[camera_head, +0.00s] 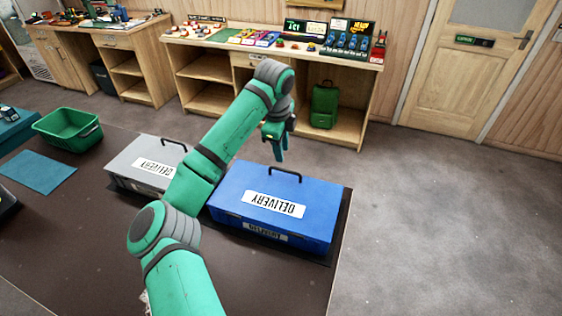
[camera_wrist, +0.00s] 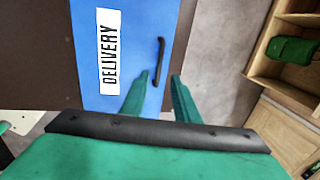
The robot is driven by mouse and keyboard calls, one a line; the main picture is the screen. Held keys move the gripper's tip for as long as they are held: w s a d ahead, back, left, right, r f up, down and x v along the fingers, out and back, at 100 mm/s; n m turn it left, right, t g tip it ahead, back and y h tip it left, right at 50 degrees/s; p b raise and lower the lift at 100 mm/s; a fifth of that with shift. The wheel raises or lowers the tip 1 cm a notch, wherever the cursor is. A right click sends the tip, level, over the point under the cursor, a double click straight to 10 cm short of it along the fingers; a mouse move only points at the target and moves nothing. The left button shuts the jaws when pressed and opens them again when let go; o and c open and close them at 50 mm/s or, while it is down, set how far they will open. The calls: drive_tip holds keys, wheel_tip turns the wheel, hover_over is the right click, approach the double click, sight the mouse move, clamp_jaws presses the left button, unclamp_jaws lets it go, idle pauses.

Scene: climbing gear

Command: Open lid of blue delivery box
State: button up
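The blue delivery box (camera_head: 300,222) sits shut on the dark table, to the right of a grey delivery box (camera_head: 141,162). Its lid has a white DELIVERY label (camera_head: 273,205) and a black handle (camera_head: 284,174) near the far edge. My gripper (camera_head: 281,157) is above the far edge of the lid, close to the handle. In the wrist view, the two green fingers (camera_wrist: 160,88) are apart with nothing between them. The handle (camera_wrist: 159,61) shows just beyond the fingertips, apart from them as far as I can see.
A green basket (camera_head: 68,128) and a teal mat (camera_head: 38,172) are on the left of the dark table (camera_head: 85,245). A wooden shelf unit (camera_head: 345,125) with a green bag (camera_head: 324,105) stands behind. The floor to the right is clear.

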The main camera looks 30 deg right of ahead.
sight(284, 170)
drive_tip(key=f, duration=0.6)
drive_tip(key=w+d+f, duration=0.1)
drive_tip(key=f, duration=0.1)
drive_tip(key=shift+w+d+f, duration=0.1)
drive_tip(key=shift+f, duration=0.3)
clamp_jaws()
drive_tip(key=shift+d, duration=0.1)
